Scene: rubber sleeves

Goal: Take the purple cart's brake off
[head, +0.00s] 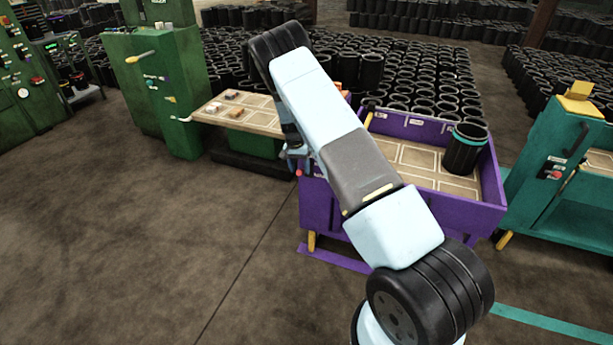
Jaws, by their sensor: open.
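The purple cart (460,217) stands right of centre, with a tray top divided into compartments. A black rubber sleeve (465,150) with a teal band stands upright in its back right part. A yellow pedal-like piece (312,241) sticks down at the cart's lower left corner; I cannot tell its brake position. A small red knob (299,173) shows at the cart's left edge. My arm crosses in front of the cart and hides part of it. My gripper (287,152) is open, partly hidden behind the arm, left of the cart's upper left edge. It appears empty.
A green machine (160,95) with a wooden shelf (250,115) holding small blocks stands to the left. A teal cart (545,185) stands close on the right. Many black sleeves fill the floor behind. The floor at front left is clear.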

